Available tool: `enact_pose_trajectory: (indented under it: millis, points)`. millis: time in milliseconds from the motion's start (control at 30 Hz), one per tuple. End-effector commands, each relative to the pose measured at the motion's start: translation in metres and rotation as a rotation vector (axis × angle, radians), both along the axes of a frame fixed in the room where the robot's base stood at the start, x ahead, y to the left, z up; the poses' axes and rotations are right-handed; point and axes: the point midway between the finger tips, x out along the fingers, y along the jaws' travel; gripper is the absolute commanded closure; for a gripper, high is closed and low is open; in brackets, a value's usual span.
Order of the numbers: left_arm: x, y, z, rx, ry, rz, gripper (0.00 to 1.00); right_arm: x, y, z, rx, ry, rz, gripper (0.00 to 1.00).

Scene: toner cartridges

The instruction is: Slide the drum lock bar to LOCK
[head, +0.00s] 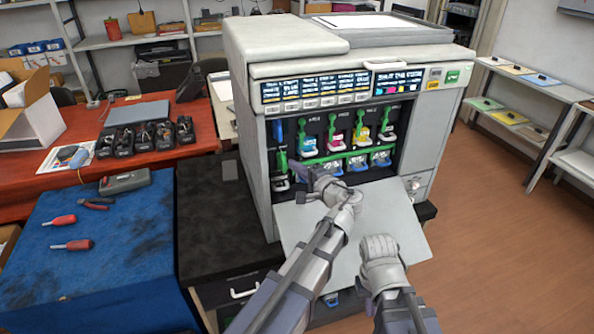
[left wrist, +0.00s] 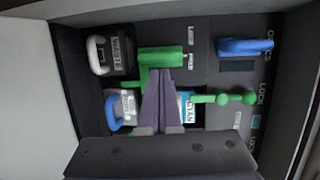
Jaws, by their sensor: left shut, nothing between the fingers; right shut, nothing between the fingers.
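The printer (head: 255,120) has its front door (head: 375,235) folded down. Inside, a green drum lock bar (head: 345,157) runs across below the row of colored cartridge levers. In the left wrist view a green block (left wrist: 160,58) and a green rod with knobs (left wrist: 225,98) show near the fingers. My left gripper (head: 316,176) is in the opening at the bar's left part, shut and empty; in the wrist view its fingertips (left wrist: 162,75) lie by the green block. I cannot tell whether they touch. My right gripper (head: 378,245) is shut and empty in front of the lowered door.
A blue lever (left wrist: 245,47) and a WASTE-labelled unit with a white handle (left wrist: 97,55) flank the fingers. A blue mat (head: 120,240) with screwdrivers and pliers lies left. A red table (head: 75,130) holds several black parts. Open floor lies to the right.

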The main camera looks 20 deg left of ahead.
Motion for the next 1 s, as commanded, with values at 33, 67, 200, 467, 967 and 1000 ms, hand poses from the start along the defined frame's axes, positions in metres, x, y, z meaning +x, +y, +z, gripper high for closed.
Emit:
enact_pose_trajectory:
  millis: [33,67,200,467,967,1000]
  points:
    - [0.002,0.001,-0.001,0.000,0.000,0.000,1.00,0.000,0.000,-0.001,0.000,0.000,0.000,1.00]
    - [0.002,0.002,-0.001,0.000,0.000,0.000,1.00,0.000,0.000,-0.001,0.000,0.000,0.000,1.00]
    - [0.003,0.002,-0.001,0.000,0.000,-0.001,1.00,0.000,0.000,-0.001,0.000,0.000,0.000,1.00]
    - [0.003,0.003,-0.001,0.000,0.000,-0.001,1.00,0.000,0.000,-0.001,0.000,0.000,0.000,1.00]
    - [-0.005,0.013,-0.001,0.000,0.000,0.001,1.00,0.000,0.000,-0.001,0.000,0.000,0.000,1.00]
    - [-0.006,0.014,-0.001,0.000,0.000,0.001,1.00,0.000,0.000,-0.001,0.000,0.000,0.000,1.00]
